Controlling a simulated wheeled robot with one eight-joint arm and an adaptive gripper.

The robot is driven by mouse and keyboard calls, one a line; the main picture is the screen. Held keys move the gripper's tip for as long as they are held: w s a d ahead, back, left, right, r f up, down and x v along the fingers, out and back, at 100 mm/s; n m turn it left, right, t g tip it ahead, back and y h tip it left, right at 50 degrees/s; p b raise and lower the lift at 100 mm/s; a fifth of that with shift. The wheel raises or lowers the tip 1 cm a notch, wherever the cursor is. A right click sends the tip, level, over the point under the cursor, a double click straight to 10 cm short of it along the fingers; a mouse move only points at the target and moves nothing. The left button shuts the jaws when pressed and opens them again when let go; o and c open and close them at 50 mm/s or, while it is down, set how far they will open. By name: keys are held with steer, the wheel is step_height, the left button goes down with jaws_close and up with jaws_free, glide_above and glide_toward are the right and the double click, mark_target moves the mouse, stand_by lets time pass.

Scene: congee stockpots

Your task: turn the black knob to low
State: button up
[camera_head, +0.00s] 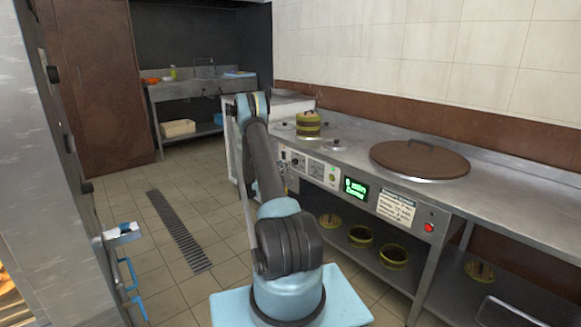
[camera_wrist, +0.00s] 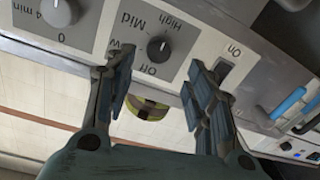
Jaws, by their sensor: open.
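The black knob (camera_wrist: 158,48) is on a light control panel, seen upside down in the wrist view. Labels "Mid", "High" and "Off" stand around it, and another label is partly covered by a finger, with only a "w" showing. I cannot tell clearly where its pointer stands. My gripper (camera_wrist: 158,72) is open, with one finger on each side of the knob in the picture and nothing held. Contact with the knob cannot be made out.
A timer knob (camera_wrist: 60,12) and an "On" switch (camera_wrist: 228,68) flank the black knob. A green display (camera_head: 355,189) and red button (camera_head: 429,227) are farther along the counter front.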

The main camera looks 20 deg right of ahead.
mark_target(293, 162)
steer(key=x, duration=0.6)
steer(key=shift+w+d, duration=0.1)
steer(key=shift+d, duration=0.15)
steer(key=shift+c, duration=0.4)
steer(key=c, duration=0.9)
steer(key=shift+a, duration=0.1)
steer(key=shift+c, duration=0.5)
